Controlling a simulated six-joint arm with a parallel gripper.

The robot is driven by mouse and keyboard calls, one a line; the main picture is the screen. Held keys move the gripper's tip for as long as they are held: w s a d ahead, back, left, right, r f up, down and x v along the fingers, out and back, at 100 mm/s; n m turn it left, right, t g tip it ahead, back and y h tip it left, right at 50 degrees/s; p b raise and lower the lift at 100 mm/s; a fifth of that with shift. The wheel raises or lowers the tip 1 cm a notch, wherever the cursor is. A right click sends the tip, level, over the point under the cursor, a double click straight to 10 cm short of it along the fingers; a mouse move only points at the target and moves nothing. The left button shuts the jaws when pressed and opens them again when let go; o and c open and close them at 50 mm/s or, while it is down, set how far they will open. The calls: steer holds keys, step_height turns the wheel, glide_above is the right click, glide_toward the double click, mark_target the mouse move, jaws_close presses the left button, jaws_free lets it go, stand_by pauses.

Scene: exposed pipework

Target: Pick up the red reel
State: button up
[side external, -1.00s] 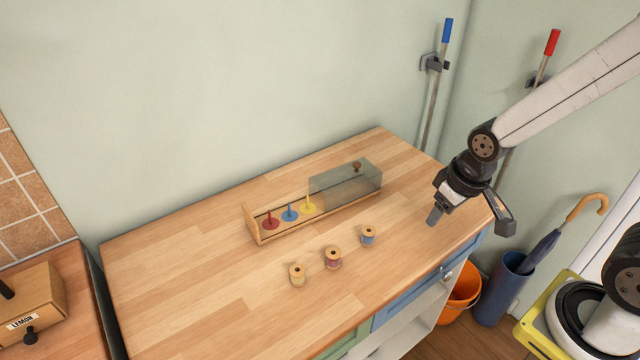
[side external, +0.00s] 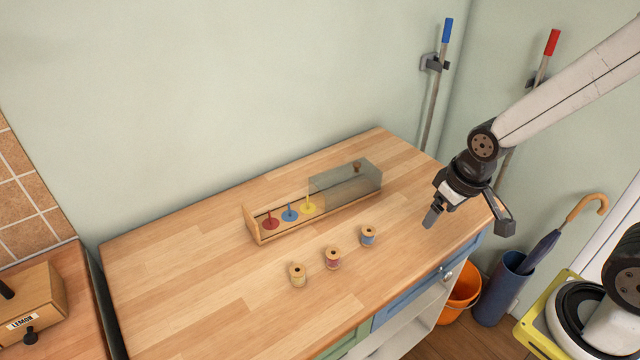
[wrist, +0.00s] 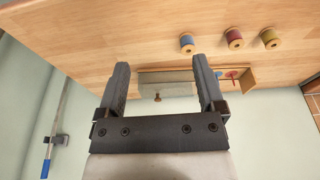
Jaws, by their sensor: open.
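The red reel (side external: 333,258) stands on the wooden worktop between the yellow reel (side external: 297,275) and the blue reel (side external: 368,235). In the wrist view the red reel (wrist: 234,38) is between the blue reel (wrist: 187,43) and the yellow reel (wrist: 269,38). My gripper (side external: 432,218) is above the right end of the worktop, to the right of the reels and apart from them. In the wrist view my gripper (wrist: 161,75) has its two fingers spread, with nothing held between them.
Behind the reels is a wooden rack (side external: 262,238) with red, blue and yellow pegs. A translucent grey cover (side external: 345,184) with a knob spans its right part. The worktop (side external: 190,290) is clear at left and front. A box labelled LEMON (side external: 28,305) stands far left.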

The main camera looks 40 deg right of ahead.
steer(key=w+a+f+m+g+y, duration=0.1)
steer(key=w+a+f+m+y, duration=0.15)
steer(key=w+a+m, duration=0.65)
steer(key=m+y, duration=0.2)
steer(key=m, duration=1)
glide_toward(334, 255)
step_height(334, 255, down, 3)
steer(key=w, duration=0.2)
steer(key=shift+s+a+f+g, duration=0.1)
steer(key=shift+a+f+g, duration=0.2)
steer(key=shift+a+f, duration=0.65)
steer(key=shift+d+f, duration=0.1)
steer(key=shift+s+x, duration=0.2)
steer(key=shift+x, duration=2.4)
steer(key=shift+d, duration=0.15)
jaws_close()
